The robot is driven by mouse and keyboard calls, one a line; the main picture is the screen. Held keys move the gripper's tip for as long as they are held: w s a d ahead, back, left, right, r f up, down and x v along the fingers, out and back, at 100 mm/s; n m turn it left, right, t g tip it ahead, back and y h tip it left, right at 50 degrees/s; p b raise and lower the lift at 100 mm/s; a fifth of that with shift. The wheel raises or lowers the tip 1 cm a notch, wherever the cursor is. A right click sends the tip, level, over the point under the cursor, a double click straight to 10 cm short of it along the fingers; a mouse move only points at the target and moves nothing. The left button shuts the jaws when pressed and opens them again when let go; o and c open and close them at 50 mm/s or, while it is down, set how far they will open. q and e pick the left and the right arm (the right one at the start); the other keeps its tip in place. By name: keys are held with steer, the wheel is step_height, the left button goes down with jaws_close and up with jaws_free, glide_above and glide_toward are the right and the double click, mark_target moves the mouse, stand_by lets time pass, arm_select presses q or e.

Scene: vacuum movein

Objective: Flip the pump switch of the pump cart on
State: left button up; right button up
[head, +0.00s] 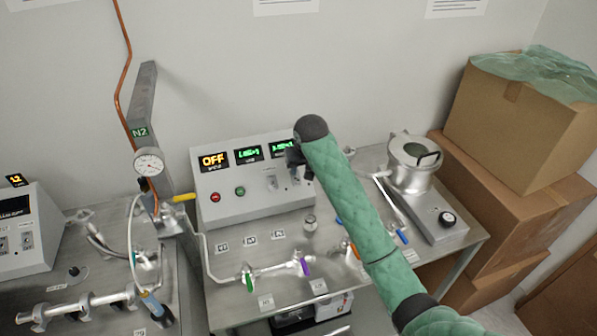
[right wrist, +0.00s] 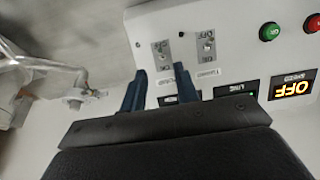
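The pump cart's grey sloped console (head: 250,195) stands on the bench. Its amber display reads OFF (head: 213,161) and also shows in the right wrist view (right wrist: 294,88). Two switch plates sit on the panel, a left one (head: 270,181) and a right one (head: 294,178). In the right wrist view they are the plates on the right (right wrist: 205,46) and left (right wrist: 161,54); lever positions are too small to tell. My right gripper (right wrist: 160,72) is open and empty, its dark blue fingertips apart, close to the right switch plate. My left gripper is not in view.
Red (head: 215,197) and green (head: 240,191) buttons sit left of the switches. Valved piping (head: 275,268) lies in front of the console. A metal vessel (head: 412,178) stands right, beside stacked cardboard boxes (head: 520,130). A post with a gauge (head: 149,162) stands left.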

mark_target(297, 179)
steer(key=p+x, duration=0.3)
steer(key=x, duration=0.3)
steer(key=shift+f, duration=0.1)
steer(key=shift+s, duration=0.15)
steer(key=shift+a+f, duration=0.1)
jaws_close()
